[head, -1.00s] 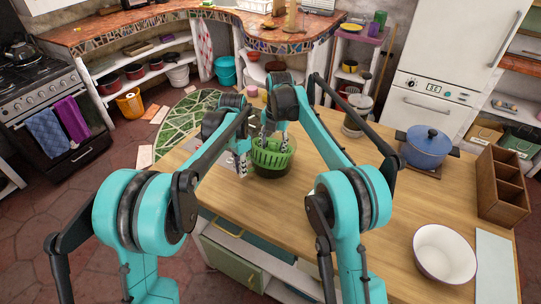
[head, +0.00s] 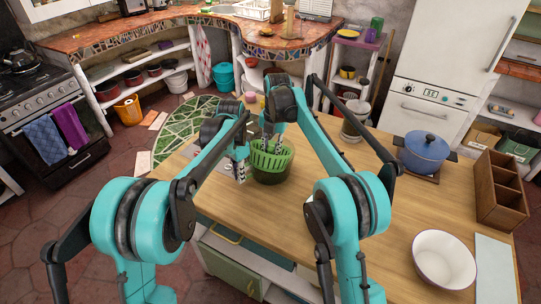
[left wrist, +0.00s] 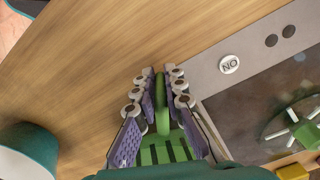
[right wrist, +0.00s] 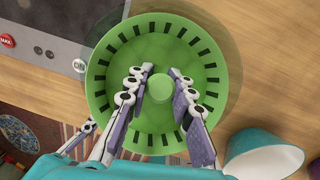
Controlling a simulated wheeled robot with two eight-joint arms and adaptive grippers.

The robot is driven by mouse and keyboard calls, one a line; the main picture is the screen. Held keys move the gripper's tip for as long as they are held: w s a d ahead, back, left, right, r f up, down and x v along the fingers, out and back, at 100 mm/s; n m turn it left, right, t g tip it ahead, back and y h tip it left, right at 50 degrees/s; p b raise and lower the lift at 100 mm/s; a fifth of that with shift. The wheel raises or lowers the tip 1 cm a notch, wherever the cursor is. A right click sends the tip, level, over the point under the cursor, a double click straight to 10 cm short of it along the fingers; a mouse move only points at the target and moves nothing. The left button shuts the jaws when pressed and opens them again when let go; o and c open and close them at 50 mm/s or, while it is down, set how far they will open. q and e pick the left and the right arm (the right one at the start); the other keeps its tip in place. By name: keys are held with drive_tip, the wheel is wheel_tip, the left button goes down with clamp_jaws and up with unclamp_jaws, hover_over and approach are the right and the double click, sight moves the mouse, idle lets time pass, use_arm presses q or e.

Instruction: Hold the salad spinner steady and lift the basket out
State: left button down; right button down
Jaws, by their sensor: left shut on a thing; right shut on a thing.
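The light green slotted basket (head: 271,160) of the salad spinner shows above its dark green bowl (head: 275,178). How far it sits inside is unclear. The right wrist view looks down into the basket (right wrist: 213,71), with the bowl's see-through rim around it. My right gripper (right wrist: 160,88) reaches down into the basket and is shut on it around the middle. My left gripper (head: 241,180) is low at the bowl's left side.
A grey panel with buttons (right wrist: 60,45) lies beside the spinner. A blue pot (head: 427,152) and a wooden divided box (head: 500,190) stand to the right. A white bowl (head: 445,260) is near the front right.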

sight(271, 146)
wheel_tip(271, 146, up, 8)
drive_tip(key=shift+r, duration=0.15)
use_arm(q)
drive_tip(key=c, duration=1.5)
unclamp_jaws()
